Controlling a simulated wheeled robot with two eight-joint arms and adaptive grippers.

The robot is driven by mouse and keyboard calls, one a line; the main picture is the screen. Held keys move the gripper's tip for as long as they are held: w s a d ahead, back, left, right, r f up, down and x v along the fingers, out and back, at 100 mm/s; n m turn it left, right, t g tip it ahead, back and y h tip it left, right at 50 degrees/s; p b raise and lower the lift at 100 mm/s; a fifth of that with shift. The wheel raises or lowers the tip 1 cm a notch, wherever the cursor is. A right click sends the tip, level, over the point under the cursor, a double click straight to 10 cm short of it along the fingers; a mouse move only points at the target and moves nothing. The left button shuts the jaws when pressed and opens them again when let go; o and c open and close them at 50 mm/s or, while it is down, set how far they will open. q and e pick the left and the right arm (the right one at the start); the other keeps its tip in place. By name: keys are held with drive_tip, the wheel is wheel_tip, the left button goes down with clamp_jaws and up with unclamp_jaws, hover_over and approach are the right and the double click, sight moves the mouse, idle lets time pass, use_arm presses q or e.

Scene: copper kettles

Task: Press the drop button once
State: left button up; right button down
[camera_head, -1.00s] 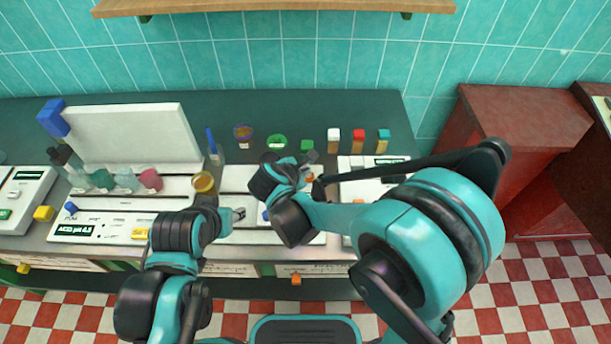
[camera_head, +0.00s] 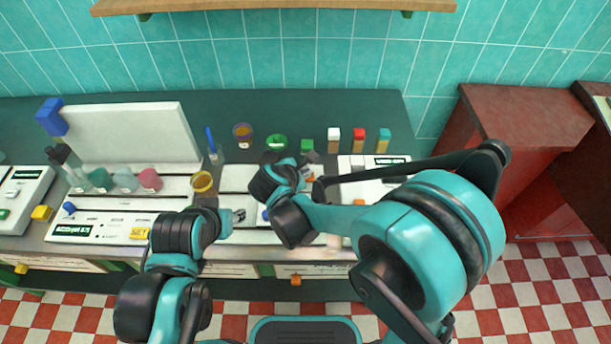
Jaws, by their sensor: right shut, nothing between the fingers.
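No button can be read as the drop button from this view. The left white console (camera_head: 105,218) has a dark display (camera_head: 74,230), a blue knob (camera_head: 69,208) and a yellow button (camera_head: 141,233). A middle white console (camera_head: 238,180) is partly hidden by my arms, with a bit of blue (camera_head: 265,214) showing beside my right wrist. My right gripper (camera_head: 310,165) is small and partly hidden over the back of this console; it is shut and empty. My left gripper (camera_head: 238,215) is over the middle console's left front; its fingers are too small to judge.
Tinted flasks (camera_head: 124,180) stand before a white panel (camera_head: 135,132). A yellow-topped jar (camera_head: 203,182) is near my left gripper. Small bottles with white, red and teal caps (camera_head: 358,138) stand at the back right. The dark green counter (camera_head: 310,105) is clear behind them.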

drive_tip(key=shift+f+b, duration=0.45)
drive_tip(key=shift+f, duration=0.05)
idle(0.3)
idle(0.4)
drive_tip(key=shift+r+p, duration=0.65)
drive_tip(key=shift+r, duration=0.3)
wheel_tip(320, 180, up, 5)
drive_tip(key=p, duration=0.4)
drive_tip(key=shift+d, duration=0.1)
idle(0.4)
